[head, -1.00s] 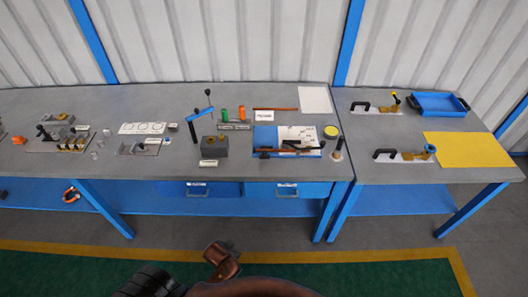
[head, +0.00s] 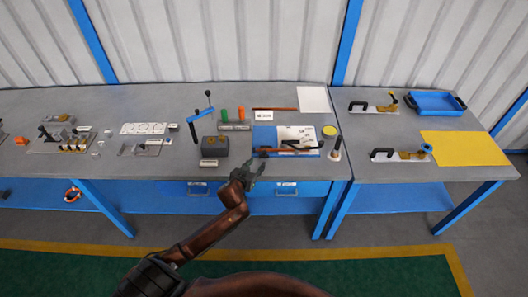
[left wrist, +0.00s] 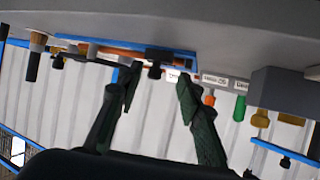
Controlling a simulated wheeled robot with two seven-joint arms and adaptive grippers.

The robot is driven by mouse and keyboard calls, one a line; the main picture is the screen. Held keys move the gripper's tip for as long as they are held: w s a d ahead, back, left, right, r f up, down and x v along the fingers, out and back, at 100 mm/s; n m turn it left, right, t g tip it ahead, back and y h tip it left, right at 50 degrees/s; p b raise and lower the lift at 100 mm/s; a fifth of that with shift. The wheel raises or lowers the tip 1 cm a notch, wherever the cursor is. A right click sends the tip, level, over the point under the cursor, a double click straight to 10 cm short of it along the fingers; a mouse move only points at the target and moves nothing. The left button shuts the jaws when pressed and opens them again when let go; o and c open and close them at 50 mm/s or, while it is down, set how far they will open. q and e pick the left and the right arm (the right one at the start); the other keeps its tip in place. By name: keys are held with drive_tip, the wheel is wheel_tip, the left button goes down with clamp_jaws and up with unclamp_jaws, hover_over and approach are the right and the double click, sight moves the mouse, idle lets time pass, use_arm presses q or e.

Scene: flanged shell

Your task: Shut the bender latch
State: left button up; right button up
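A blue board (head: 264,133) lies near the right end of the main bench, with a copper-coloured rod, black fittings and a white printed sheet (head: 297,133) on it. It looks like the bender; its latch is too small to make out. The board also shows upside down in the left wrist view (left wrist: 165,54). My left gripper (head: 272,174) is in front of the bench's front edge, below and apart from the board. In the left wrist view its two dark fingers (left wrist: 157,88) are spread with nothing between them. My right gripper is not in view.
A grey block (head: 215,147) and a blue-armed lever (head: 201,113) stand left of the board. A second table holds toggle clamps (head: 400,155), a blue tray (head: 436,103) and a yellow sheet (head: 465,148).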

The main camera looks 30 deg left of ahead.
sight(264, 152)
use_arm(q)
drive_tip(key=w+r, duration=0.2)
drive_tip(key=shift+w+a+t, duration=0.15)
drive_tip(key=shift+w+t, duration=0.25)
drive_tip(key=shift+b+x, duration=0.4)
drive_tip(key=shift+x, duration=3.2)
drive_tip(key=shift+s+f, duration=0.1)
drive_tip(key=shift+c, duration=0.6)
clamp_jaws()
